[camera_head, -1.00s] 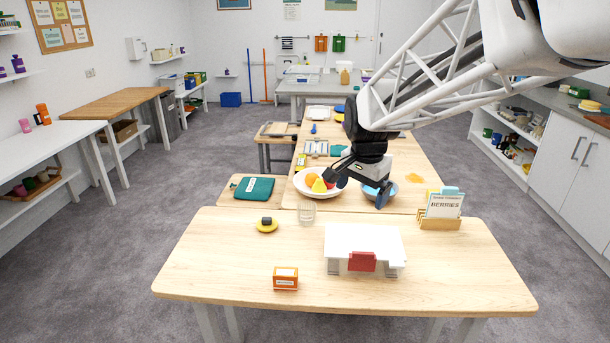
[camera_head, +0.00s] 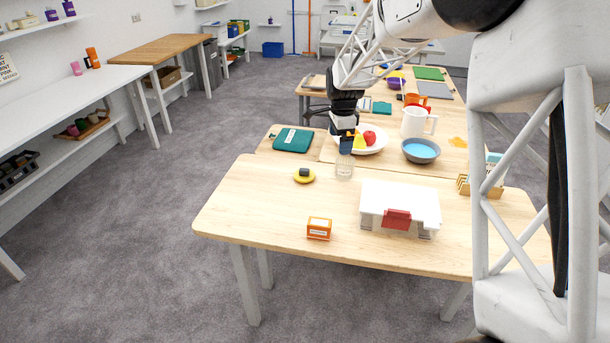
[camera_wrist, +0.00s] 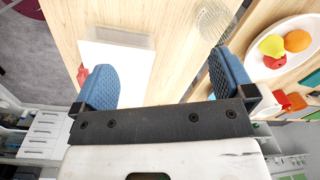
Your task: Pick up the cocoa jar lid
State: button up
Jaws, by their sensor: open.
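A round yellow lid with a dark block-like knob (camera_head: 304,176), which looks like the cocoa jar lid, lies flat on the near table, left of centre in the head view. A clear glass jar (camera_head: 345,167) stands to its right. My gripper (camera_head: 346,142) is open and empty, pointing down above the far edge of the near table, behind the jar and to the right of the lid. In the wrist view my gripper (camera_wrist: 163,62) has its two blue fingers wide apart. The jar (camera_wrist: 212,22) shows beyond the right finger. The lid is not visible there.
A white box-like stand with a red front tab (camera_head: 398,207) and a small orange box (camera_head: 319,228) are on the near table. A white fruit bowl (camera_head: 375,148) and a grey-blue bowl (camera_head: 421,151) stand behind. The near table's left part is clear.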

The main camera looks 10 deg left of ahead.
aim_at(305, 169)
jog(key=w+a+f+m, duration=0.1)
jog(key=w+a+f, duration=0.2)
jog(key=a+f, duration=0.1)
jog(key=w+a+f+m, duration=0.1)
jog(key=w+a+f, duration=0.1)
jog(key=a+f, duration=0.2)
jog(key=w+a+f+m, duration=0.1)
jog(key=w+a+f, duration=0.2)
jog(key=a+f, duration=0.1)
jog(key=shift+w+a+f+m+g, duration=0.15)
jog(key=shift+f+m, duration=0.05)
jog(key=shift+f, duration=0.2)
jog(key=shift+w+a+f+m+g, duration=0.15)
jog(key=shift+f+m, duration=0.05)
jog(key=shift+f, duration=0.15)
jog(key=shift+f, duration=0.15)
jog(key=shift+f, duration=1.15)
jog(key=shift+f, duration=0.15)
jog(key=shift+f, duration=2.45)
jog(key=shift+c, duration=0.5)
jog(key=c, duration=0.6)
